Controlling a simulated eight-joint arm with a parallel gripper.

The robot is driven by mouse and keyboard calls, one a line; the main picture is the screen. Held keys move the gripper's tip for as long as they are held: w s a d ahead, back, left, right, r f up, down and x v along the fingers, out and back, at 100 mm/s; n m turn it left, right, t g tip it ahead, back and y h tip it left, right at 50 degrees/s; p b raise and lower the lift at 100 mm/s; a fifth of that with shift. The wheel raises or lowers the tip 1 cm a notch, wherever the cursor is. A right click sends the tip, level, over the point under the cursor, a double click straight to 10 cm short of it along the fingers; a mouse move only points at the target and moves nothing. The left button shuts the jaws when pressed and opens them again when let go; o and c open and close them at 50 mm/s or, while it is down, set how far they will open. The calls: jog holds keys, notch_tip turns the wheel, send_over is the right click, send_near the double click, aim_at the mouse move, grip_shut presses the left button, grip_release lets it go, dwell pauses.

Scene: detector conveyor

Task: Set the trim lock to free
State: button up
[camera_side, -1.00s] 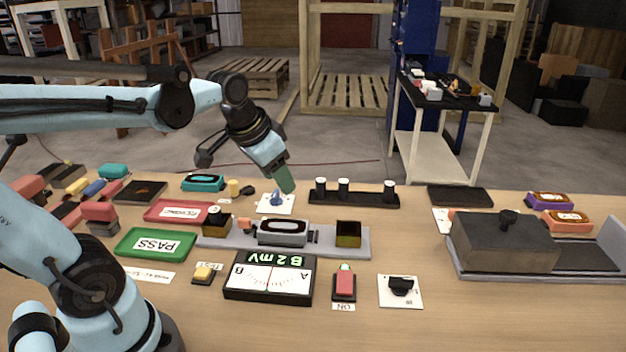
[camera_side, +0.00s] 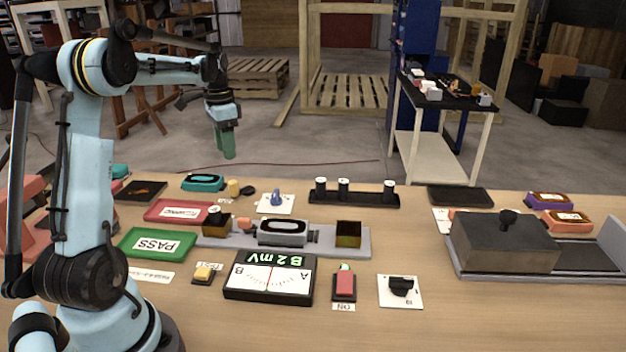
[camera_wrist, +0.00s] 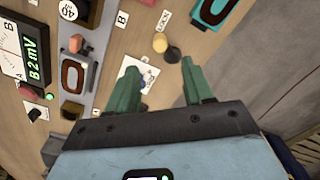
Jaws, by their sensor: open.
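A blue knob (camera_side: 276,197) sits on a white plate at the back middle of the bench; it also shows in the wrist view (camera_wrist: 148,79), partly beside a finger. To its left stand a yellow cylinder (camera_side: 233,187) and a black round piece (camera_side: 248,191). In the wrist view a small label (camera_wrist: 164,20) that seems to read LOCK lies near the yellow cylinder (camera_wrist: 160,42) and black piece (camera_wrist: 173,54). I cannot tell for certain which part is the trim lock, or its setting. My gripper (camera_side: 229,150) is open and empty, raised above the back of the bench; its green fingers (camera_wrist: 162,88) are apart.
A black rack with white-topped posts (camera_side: 354,198) stands right of the blue knob. In front are a grey rail (camera_side: 210,240), a meter reading B2mV (camera_side: 268,278), a red switch (camera_side: 344,284) and a black knob (camera_side: 401,288). PASS (camera_side: 155,245) and red (camera_side: 180,211) trays lie left.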

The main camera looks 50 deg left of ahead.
aim_at(231, 182)
notch_tip(231, 182, down, 12)
jog(key=shift+r, duration=0.25)
dwell(0.3)
